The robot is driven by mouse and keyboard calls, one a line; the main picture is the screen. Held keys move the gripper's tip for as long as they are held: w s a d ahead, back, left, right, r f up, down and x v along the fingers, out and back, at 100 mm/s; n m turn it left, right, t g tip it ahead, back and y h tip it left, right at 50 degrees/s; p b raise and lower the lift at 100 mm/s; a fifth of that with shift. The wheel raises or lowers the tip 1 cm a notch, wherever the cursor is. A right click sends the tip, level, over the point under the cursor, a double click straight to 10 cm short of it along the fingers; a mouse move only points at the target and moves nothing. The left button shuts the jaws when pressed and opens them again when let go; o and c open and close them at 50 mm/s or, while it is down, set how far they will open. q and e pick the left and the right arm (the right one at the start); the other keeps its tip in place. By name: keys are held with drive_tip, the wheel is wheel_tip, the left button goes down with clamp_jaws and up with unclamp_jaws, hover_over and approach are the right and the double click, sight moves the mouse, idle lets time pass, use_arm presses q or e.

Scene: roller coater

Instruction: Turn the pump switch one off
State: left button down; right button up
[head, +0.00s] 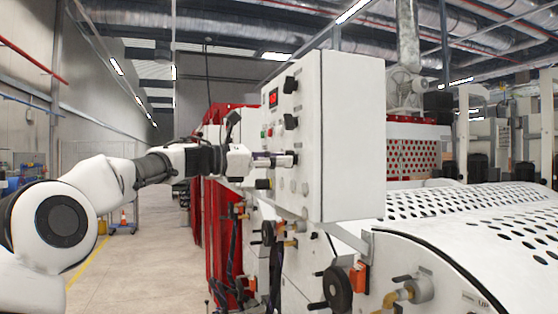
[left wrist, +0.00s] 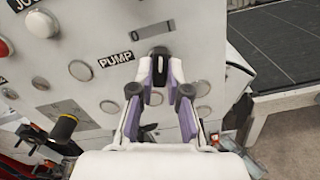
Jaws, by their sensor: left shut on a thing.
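The pump switch is a black rotary knob (left wrist: 158,51) beside the "PUMP" label (left wrist: 116,59) on a white control panel (left wrist: 95,25). My left gripper (left wrist: 161,72) is shut on this knob, with one purple-padded finger on each side of it. In the head view my left arm reaches in from the left, and the left gripper (head: 284,160) is at the front face of the white control box (head: 350,135). The gripper hides the knob there. A mark showing 0 sits above the knob in the wrist view. My right gripper is not in view.
Valves and a black handwheel (head: 338,288) are below the box. Perforated machine covers (head: 470,235) stand to the right. The floor at left is open.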

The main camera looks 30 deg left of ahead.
use_arm(q)
drive_tip(key=n+p, duration=0.2)
drive_tip(key=n, duration=0.7)
drive_tip(key=shift+f+n, duration=0.1)
drive_tip(key=shift+n, duration=0.2)
drive_tip(key=shift+p, duration=0.3)
drive_tip(key=c, duration=1.1)
unclamp_jaws()
drive_tip(key=shift+c, duration=0.2)
